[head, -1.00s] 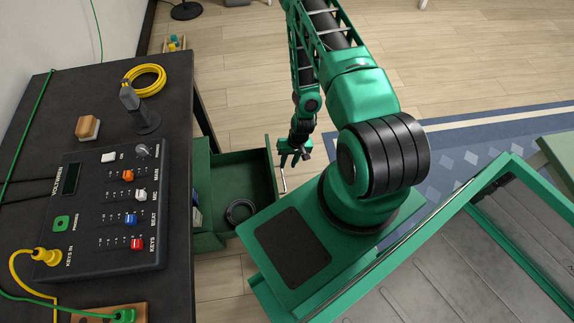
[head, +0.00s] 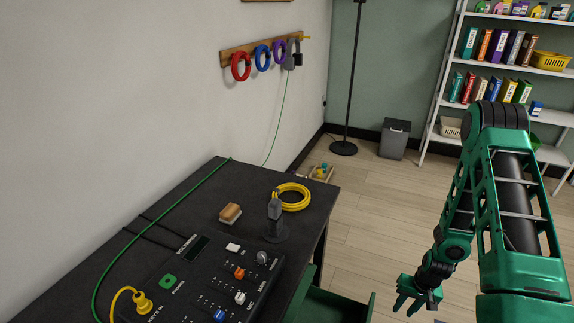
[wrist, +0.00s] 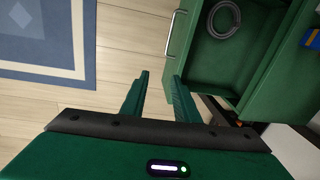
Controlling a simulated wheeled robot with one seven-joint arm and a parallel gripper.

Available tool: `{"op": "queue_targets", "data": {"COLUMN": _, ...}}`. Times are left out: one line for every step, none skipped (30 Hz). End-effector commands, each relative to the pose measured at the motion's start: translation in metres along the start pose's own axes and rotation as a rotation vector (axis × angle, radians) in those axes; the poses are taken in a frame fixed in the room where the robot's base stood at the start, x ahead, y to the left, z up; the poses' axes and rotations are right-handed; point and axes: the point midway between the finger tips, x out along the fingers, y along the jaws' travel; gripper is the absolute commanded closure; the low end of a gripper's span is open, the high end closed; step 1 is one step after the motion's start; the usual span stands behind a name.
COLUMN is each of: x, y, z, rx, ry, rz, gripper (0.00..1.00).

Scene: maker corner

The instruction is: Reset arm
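My gripper (head: 407,303) is at the lower right in the head view, hanging to the right of the desk and beside the open green drawer (head: 343,307). In the wrist view my gripper (wrist: 157,82) has its two green fingers apart with nothing between them. The fingertips point toward the floor near the drawer's metal handle (wrist: 173,22). From this view I cannot tell whether they touch it. My green arm (head: 500,200) is bent, with its upper part raised at the right of the head view.
The black desk (head: 130,225) carries a mixer (head: 200,285), a yellow cable coil (head: 292,197) and a wooden block (head: 230,214). A bin (head: 394,138), lamp stand (head: 345,146) and shelf (head: 500,90) stand behind. A blue rug (wrist: 40,35) lies left in the wrist view.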

Motion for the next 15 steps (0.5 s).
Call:
{"op": "queue_targets", "data": {"x": -0.022, "y": 0.001, "z": -0.008, "rx": -0.005, "ry": 0.008, "rz": 0.010, "gripper": 0.72}}
{"op": "queue_targets", "data": {"x": -0.033, "y": 0.002, "z": -0.011, "rx": -0.007, "ry": 0.009, "rz": 0.017, "gripper": 0.72}}
{"op": "queue_targets", "data": {"x": -0.048, "y": 0.004, "z": -0.014, "rx": -0.009, "ry": 0.009, "rz": 0.027, "gripper": 0.72}}
{"op": "queue_targets", "data": {"x": -0.059, "y": 0.006, "z": -0.015, "rx": -0.011, "ry": 0.008, "rz": 0.034, "gripper": 0.72}}
{"op": "queue_targets", "data": {"x": -0.070, "y": 0.007, "z": -0.017, "rx": -0.011, "ry": 0.008, "rz": 0.041, "gripper": 0.72}}
{"op": "queue_targets", "data": {"x": -0.085, "y": 0.008, "z": -0.019, "rx": -0.012, "ry": 0.009, "rz": 0.049, "gripper": 0.72}}
{"op": "queue_targets", "data": {"x": -0.096, "y": 0.009, "z": -0.019, "rx": -0.012, "ry": 0.009, "rz": 0.056, "gripper": 0.72}}
{"op": "queue_targets", "data": {"x": -0.106, "y": 0.011, "z": -0.020, "rx": -0.012, "ry": 0.009, "rz": 0.063, "gripper": 0.72}}
{"op": "queue_targets", "data": {"x": -0.121, "y": 0.012, "z": -0.020, "rx": -0.012, "ry": 0.009, "rz": 0.071, "gripper": 0.72}}
{"op": "queue_targets", "data": {"x": -0.132, "y": 0.013, "z": -0.020, "rx": -0.011, "ry": 0.009, "rz": 0.076, "gripper": 0.72}}
{"op": "queue_targets", "data": {"x": -0.143, "y": 0.014, "z": -0.020, "rx": -0.010, "ry": 0.009, "rz": 0.082, "gripper": 0.72}}
{"op": "queue_targets", "data": {"x": -0.157, "y": 0.015, "z": -0.019, "rx": -0.009, "ry": 0.010, "rz": 0.090, "gripper": 0.72}}
{"op": "queue_targets", "data": {"x": -0.168, "y": 0.016, "z": -0.018, "rx": -0.007, "ry": 0.010, "rz": 0.096, "gripper": 0.72}}
{"op": "queue_targets", "data": {"x": -0.179, "y": 0.017, "z": -0.017, "rx": -0.005, "ry": 0.011, "rz": 0.102, "gripper": 0.72}}
{"op": "queue_targets", "data": {"x": -0.193, "y": 0.018, "z": -0.015, "rx": -0.002, "ry": 0.010, "rz": 0.108, "gripper": 0.72}}
